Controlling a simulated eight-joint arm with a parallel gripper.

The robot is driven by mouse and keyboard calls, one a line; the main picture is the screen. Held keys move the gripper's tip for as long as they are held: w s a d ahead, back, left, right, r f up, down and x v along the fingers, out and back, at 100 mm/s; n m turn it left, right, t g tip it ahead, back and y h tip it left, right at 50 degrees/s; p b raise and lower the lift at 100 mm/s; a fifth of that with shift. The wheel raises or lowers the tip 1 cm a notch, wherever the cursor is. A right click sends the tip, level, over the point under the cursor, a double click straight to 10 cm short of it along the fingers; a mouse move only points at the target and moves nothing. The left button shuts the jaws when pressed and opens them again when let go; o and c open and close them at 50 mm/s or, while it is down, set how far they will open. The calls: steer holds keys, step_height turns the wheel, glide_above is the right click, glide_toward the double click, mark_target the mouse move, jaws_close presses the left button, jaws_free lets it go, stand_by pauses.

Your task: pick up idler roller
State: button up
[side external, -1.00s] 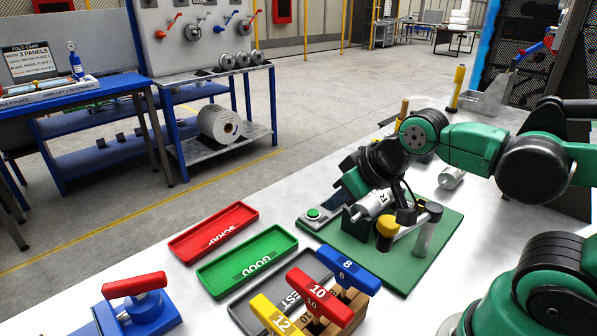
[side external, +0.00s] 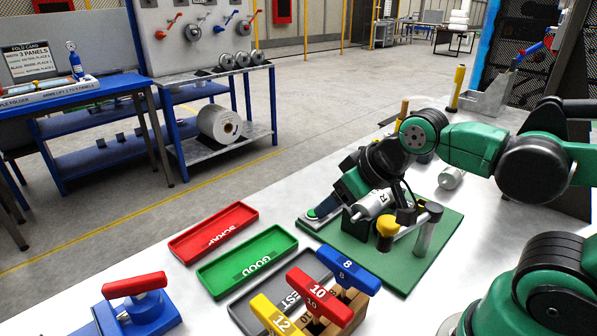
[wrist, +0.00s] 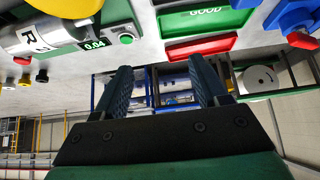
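A silver roller (side external: 371,206) marked with an R lies in a fixture on the green baseplate (side external: 398,262), partly hidden by my wrist. It shows in the wrist view as a silver cylinder (wrist: 40,34) at the upper left. A second silver roller (side external: 451,178) lies loose on the bench behind the baseplate. I cannot tell which is the idler roller. My gripper (side external: 322,208) is over the baseplate's left end, near the green button. In the wrist view, its fingers (wrist: 164,76) are apart with nothing between them.
The red SCRAP tray (side external: 213,230) and green GOOD tray (side external: 246,262) lie left of the baseplate. A block with numbered red, yellow and blue handles (side external: 320,300) stands in front. A yellow-topped post (side external: 387,230) stands on the baseplate near the roller.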

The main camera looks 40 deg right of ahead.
steer(key=o, duration=0.4)
steer(key=m+g, duration=1)
steer(key=m, duration=0.7)
glide_above(374, 192)
steer(key=w, duration=0.1)
steer(key=f, duration=0.3)
steer(key=shift+w+a+f, duration=0.15)
steer(key=shift+a+f, duration=0.05)
steer(key=shift+a, duration=0.15)
steer(key=shift+d+f+m, duration=0.35)
steer(key=shift+f+m, duration=0.05)
steer(key=shift+m, duration=0.1)
steer(key=shift+x, duration=2.65)
